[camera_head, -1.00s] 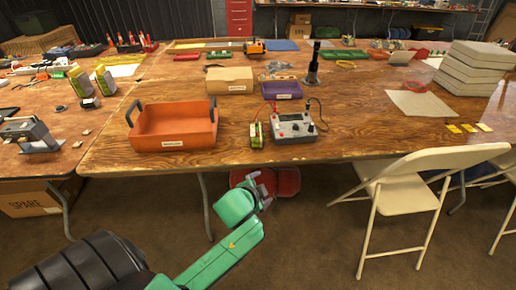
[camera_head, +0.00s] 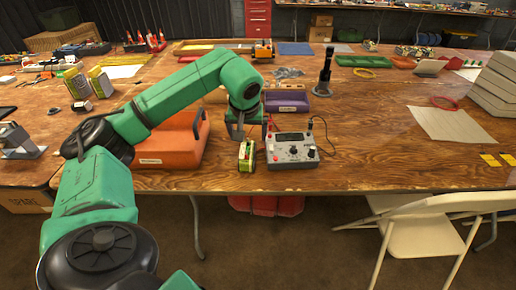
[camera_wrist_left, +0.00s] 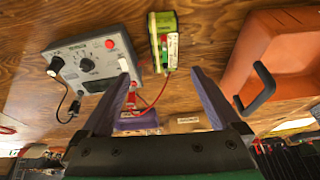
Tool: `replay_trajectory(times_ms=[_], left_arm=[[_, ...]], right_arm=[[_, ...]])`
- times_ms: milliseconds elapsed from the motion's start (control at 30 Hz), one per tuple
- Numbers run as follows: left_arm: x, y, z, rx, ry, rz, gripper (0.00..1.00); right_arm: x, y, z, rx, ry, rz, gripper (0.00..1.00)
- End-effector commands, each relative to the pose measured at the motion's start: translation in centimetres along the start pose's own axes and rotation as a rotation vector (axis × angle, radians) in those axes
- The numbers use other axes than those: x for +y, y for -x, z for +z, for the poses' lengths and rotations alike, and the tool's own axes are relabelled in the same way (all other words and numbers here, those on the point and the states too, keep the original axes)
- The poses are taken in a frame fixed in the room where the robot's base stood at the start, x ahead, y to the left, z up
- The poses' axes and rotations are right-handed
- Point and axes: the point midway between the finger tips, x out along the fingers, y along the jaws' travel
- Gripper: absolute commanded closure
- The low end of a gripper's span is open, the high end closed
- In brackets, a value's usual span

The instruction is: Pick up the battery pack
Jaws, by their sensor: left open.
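The battery pack (camera_head: 247,155) is a small green and yellow block on the wooden table, just left of the grey tester box (camera_head: 292,151). In the left wrist view the battery pack (camera_wrist_left: 161,40) lies ahead of the fingertips, roughly centred between them, with a red lead beside it. My left gripper (camera_head: 245,132) is above the table just behind the pack. It also shows in the left wrist view (camera_wrist_left: 162,76), where its two fingers are spread with nothing between them but the red lead behind. My right gripper is out of view.
An orange bin (camera_head: 168,161) stands left of the pack, partly hidden by my left arm. A purple bin (camera_head: 287,101) is behind the tester. A black upright tool (camera_head: 324,75) stands behind right.

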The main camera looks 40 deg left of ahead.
Motion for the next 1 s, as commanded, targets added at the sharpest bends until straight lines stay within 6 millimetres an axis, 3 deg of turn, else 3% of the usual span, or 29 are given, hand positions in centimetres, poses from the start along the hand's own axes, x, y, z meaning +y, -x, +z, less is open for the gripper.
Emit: replay_trajectory(times_ms=[200,267,367,567,700,867,933,1000], left_arm=[[0.2,-5.7,0.2,-0.006,-0.002,0.003,0.03],[0.2,-6.9,0.2,-0.004,-0.001,0.004,0.03],[0.2,-8.1,0.2,-0.004,-0.001,0.006,0.03],[-0.2,-11.6,0.0,-0.005,-0.001,0.006,0.03],[-0.1,-13.3,0.0,-0.003,0.000,0.008,0.03],[-0.1,-13.3,0.0,-0.002,-0.001,0.009,0.03],[-0.1,-13.3,0.0,-0.002,-0.001,0.009,0.22],[-0.1,-13.3,0.0,-0.002,-0.001,0.009,0.48]], right_arm=[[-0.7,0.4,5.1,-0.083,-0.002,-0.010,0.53],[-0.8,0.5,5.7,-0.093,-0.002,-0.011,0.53],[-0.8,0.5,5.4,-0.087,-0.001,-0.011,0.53],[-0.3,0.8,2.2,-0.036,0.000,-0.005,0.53],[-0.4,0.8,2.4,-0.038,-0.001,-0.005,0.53],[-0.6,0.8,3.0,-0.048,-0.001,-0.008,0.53],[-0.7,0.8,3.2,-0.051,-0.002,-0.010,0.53],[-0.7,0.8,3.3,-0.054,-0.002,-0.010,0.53]])
